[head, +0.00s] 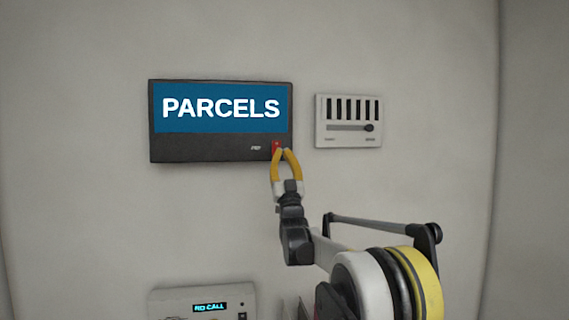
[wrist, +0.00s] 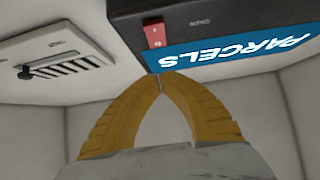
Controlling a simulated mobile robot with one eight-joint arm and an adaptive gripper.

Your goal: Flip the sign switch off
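The parcels sign (head: 221,108) is a dark box on the wall with a lit blue panel reading PARCELS. Its red rocker switch (head: 277,147) sits at the lower right of the dark strip; the wrist view also shows the switch (wrist: 154,34), red with small white marks. My gripper (head: 284,152) has yellow curved fingers, and their tips meet right at or just in front of the switch. In the wrist view the fingertips (wrist: 159,76) are together with nothing between them, near the sign's edge by the switch. Whether they touch it I cannot tell.
A white wall panel with dark slots and a slider (head: 349,121) hangs right of the sign. A grey device with a small lit display (head: 204,303) stands low at the left.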

